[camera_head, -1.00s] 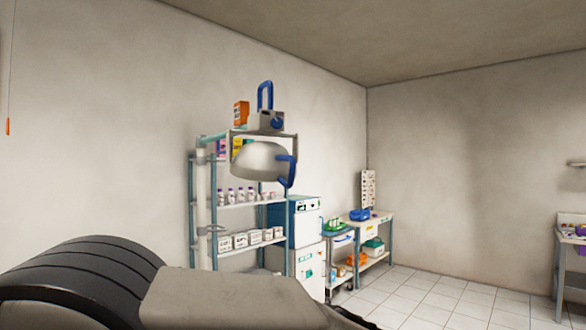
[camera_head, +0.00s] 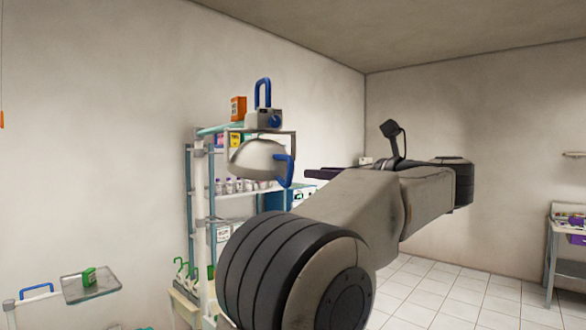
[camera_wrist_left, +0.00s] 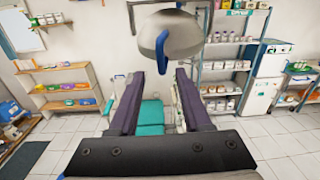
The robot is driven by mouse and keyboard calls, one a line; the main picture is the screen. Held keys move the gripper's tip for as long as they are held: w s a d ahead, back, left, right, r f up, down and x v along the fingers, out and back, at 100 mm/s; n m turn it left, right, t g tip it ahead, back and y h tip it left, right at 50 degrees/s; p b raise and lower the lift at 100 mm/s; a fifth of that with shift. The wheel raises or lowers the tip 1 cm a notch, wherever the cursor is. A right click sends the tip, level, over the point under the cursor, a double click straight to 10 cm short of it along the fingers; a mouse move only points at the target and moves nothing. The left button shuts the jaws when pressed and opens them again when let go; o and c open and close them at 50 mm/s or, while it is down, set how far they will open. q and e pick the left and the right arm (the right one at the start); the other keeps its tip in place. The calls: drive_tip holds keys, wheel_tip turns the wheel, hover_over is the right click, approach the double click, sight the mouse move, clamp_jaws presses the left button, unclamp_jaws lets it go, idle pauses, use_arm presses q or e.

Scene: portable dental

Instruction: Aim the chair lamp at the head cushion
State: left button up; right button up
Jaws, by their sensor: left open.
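The chair lamp (camera_head: 255,158) is a pale grey dome hanging in a bracket, with a blue handle (camera_head: 284,168) on its right side. In the left wrist view the lamp (camera_wrist_left: 180,32) is at the top and its blue handle (camera_wrist_left: 161,45) points down towards the camera. My left gripper (camera_head: 310,174) is just right of the handle in the head view. In the wrist view its two dark fingers (camera_wrist_left: 160,72) are open and empty, with the handle appearing between and beyond the tips. Teal padding (camera_wrist_left: 150,116) shows below between the fingers; I cannot tell whether it is the head cushion.
A shelf rack (camera_head: 235,195) with bottles and boxes stands behind the lamp. A small tray (camera_head: 92,286) with a green item is at lower left. Wooden shelves (camera_wrist_left: 62,88) stand left in the wrist view. Tiled floor (camera_head: 430,295) is open at right.

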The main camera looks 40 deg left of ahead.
sight(292, 169)
use_arm(q)
drive_tip(key=a+p, duration=0.1)
drive_tip(key=a, duration=0.2)
drive_tip(key=a+p, duration=0.1)
drive_tip(key=a, duration=0.1)
drive_tip(key=w+a+p, duration=0.1)
drive_tip(key=a, duration=0.2)
drive_tip(key=shift+a+r, duration=0.15)
drive_tip(key=shift+a, duration=0.15)
drive_tip(key=shift+w+a+p, duration=0.15)
drive_tip(key=shift+a+p, duration=0.15)
drive_tip(key=shift+a, duration=0.25)
clamp_jaws()
idle(0.5)
